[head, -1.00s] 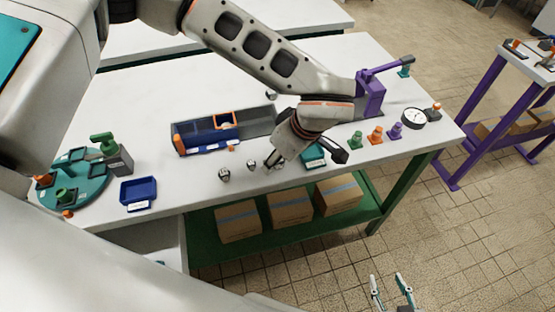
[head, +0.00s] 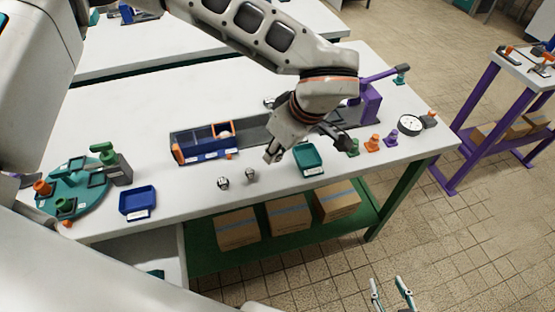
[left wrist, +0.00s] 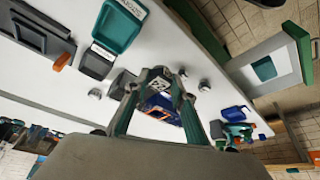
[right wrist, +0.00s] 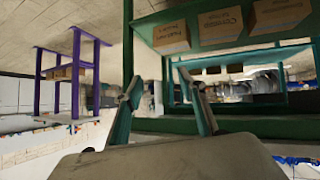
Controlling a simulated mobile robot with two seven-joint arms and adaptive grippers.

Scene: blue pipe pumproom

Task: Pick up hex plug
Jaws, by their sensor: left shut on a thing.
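My left gripper (head: 271,153) is above the table's front part. In the left wrist view (left wrist: 162,80) its fingers are closed around a small hex plug (left wrist: 159,86) with a marking that looks like "24". The head view mostly hides this held plug. Two other small silver plugs stand on the table, one on the left (head: 223,183) and one nearer the gripper (head: 250,175); they also show in the left wrist view (left wrist: 183,73). My right gripper (head: 392,294) is open and empty, low in front of the table.
A blue divided tray (head: 205,155) lies behind the plugs, and a teal bin (head: 309,160) lies right of the gripper. A blue bin (head: 138,202) and a round teal stand (head: 90,205) are at left. A purple press (head: 370,100) and a gauge (head: 409,125) are at right.

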